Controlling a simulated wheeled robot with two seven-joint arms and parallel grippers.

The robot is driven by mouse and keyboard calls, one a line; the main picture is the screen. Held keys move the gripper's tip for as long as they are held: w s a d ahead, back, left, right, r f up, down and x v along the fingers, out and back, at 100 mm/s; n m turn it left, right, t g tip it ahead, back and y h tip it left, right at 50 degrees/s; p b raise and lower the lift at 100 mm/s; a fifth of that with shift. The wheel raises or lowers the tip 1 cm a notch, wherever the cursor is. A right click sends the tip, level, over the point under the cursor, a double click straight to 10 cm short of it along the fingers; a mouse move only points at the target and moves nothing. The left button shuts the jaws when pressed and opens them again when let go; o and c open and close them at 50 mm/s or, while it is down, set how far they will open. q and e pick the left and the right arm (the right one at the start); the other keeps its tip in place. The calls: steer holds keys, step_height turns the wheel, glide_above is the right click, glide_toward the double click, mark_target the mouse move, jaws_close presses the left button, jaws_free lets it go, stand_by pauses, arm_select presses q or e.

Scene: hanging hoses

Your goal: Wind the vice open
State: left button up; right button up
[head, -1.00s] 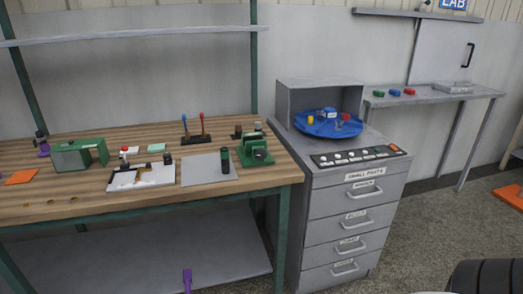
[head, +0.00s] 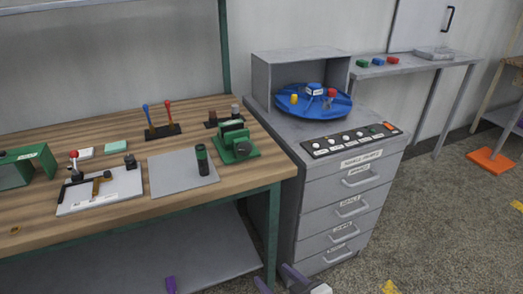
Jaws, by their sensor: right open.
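The green vice (head: 236,146) stands at the right end of the wooden bench, near its front corner. Its jaws look close together, but the gap and the handle are too small to make out clearly. My right gripper (head: 277,276) shows at the bottom edge, low in front of the bench and cabinet, well apart from the vice. Its two fingers are spread, with nothing seen between them. A purple piece (head: 171,285) at the bottom edge may be part of my left gripper; its state cannot be made out.
Two upright levers (head: 160,123) stand behind. A grey drawer cabinet (head: 340,200) with a blue turntable (head: 300,103) stands right of the bench. Floor at right is mostly clear.

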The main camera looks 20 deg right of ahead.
steer(key=w+d+r+t, duration=0.2)
steer(key=w+r+t, duration=0.1)
steer(key=w+r, duration=0.75)
steer(key=m+t+h, duration=0.1)
steer(key=m+t, duration=0.1)
steer(key=t, duration=0.1)
glide_toward(245, 150)
steer(key=w+b, duration=0.1)
steer(key=w, duration=0.6)
steer(key=shift+w, duration=0.85)
steer(key=shift+n, duration=0.3)
steer(key=c, duration=1)
